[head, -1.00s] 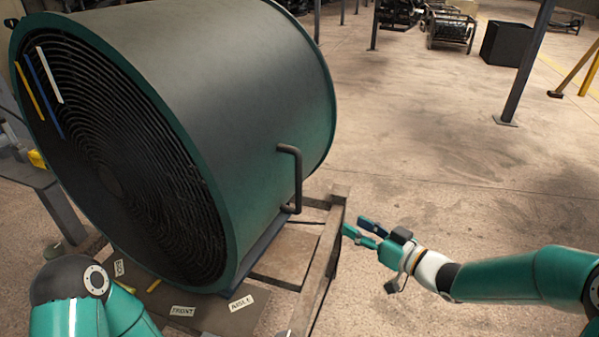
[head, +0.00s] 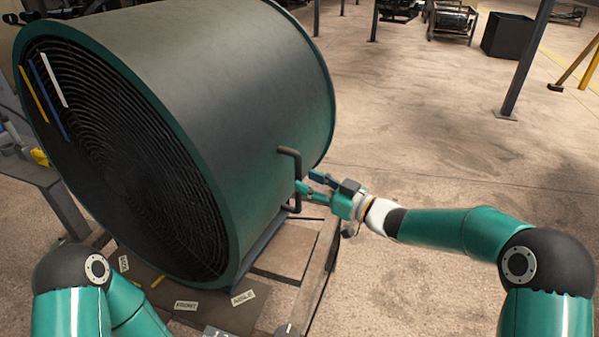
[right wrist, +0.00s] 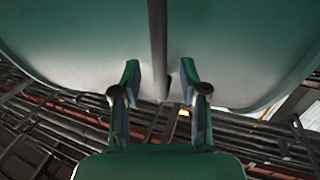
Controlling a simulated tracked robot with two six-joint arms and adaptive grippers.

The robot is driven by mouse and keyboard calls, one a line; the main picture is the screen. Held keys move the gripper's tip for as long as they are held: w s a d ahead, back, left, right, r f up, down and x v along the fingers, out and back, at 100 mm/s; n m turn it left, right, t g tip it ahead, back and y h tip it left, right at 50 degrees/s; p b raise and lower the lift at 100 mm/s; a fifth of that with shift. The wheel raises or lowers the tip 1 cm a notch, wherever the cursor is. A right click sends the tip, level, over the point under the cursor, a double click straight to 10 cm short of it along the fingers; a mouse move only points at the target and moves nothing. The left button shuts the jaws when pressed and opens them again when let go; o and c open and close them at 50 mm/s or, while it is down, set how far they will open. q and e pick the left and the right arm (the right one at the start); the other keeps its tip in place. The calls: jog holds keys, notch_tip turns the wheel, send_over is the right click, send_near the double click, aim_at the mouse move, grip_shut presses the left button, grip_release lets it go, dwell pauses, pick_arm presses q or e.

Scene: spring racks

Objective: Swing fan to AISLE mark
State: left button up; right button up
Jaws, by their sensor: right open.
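The big green drum fan (head: 235,110) stands on a low frame, its dark grille (head: 125,170) facing lower left. A dark bar handle (head: 290,152) stands out from its right side. The AISLE label (head: 243,297) lies on the base plate below the fan's front rim, right of the FRONT label (head: 186,305). My right gripper (head: 305,181) is open at the lower part of the handle. In the right wrist view, the handle (right wrist: 158,45) runs between my two spread fingertips (right wrist: 160,80); contact cannot be told. My left gripper is out of view.
A third label (head: 124,263), hard to read, lies further left on the base plate. A yellow strip (head: 157,281) lies near it. A grey bench (head: 45,180) stands at left. The floor to the right is open, with a post (head: 525,65) and a black box (head: 507,35) further back.

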jog(key=shift+p+x, duration=0.35)
jog(key=shift+x, duration=1.55)
grip_shut()
